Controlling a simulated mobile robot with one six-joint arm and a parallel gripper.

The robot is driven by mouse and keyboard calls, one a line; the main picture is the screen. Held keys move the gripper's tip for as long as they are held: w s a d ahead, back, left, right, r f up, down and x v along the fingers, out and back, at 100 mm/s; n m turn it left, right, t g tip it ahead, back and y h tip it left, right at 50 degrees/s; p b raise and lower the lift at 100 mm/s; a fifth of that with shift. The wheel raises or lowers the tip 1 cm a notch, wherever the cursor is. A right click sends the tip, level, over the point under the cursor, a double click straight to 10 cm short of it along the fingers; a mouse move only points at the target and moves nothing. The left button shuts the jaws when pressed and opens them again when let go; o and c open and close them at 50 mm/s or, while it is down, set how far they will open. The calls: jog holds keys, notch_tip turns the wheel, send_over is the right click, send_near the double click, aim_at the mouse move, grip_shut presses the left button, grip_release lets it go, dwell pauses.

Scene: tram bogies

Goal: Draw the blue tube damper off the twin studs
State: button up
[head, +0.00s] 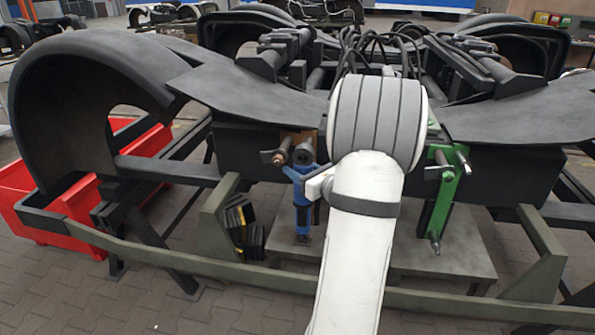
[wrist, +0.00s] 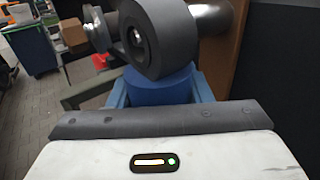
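The blue tube damper (head: 303,218) stands upright below a brown bracket left of centre in the head view. Its dark round top eye (head: 304,152) also shows large in the wrist view (wrist: 158,40), above the blue body (wrist: 158,88). A bare metal stud (wrist: 212,20) shows behind the eye, between it and the brown plate (wrist: 262,45). The damper's lower end is low in the head view; its stud cannot be made out. My gripper (wrist: 160,100) has light blue fingers on both sides of the tube just under the eye, with no clear gap.
A green link (head: 443,195) with protruding studs stands to the right. A grey-green rail (head: 150,255) runs across the front. Black-and-yellow blocks (head: 240,225) and a red bin (head: 45,205) are at left.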

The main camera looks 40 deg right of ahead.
grip_shut()
dwell(0.3)
jog(key=shift+r, duration=0.2)
dwell(0.4)
jog(key=shift+s+a+b, duration=0.45)
jog(key=shift+s+a, duration=0.85)
jog(key=shift+a, duration=0.2)
jog(key=shift+s+a+b, duration=0.3)
jog(key=shift+s+a, duration=1)
jog(key=shift+a, duration=0.2)
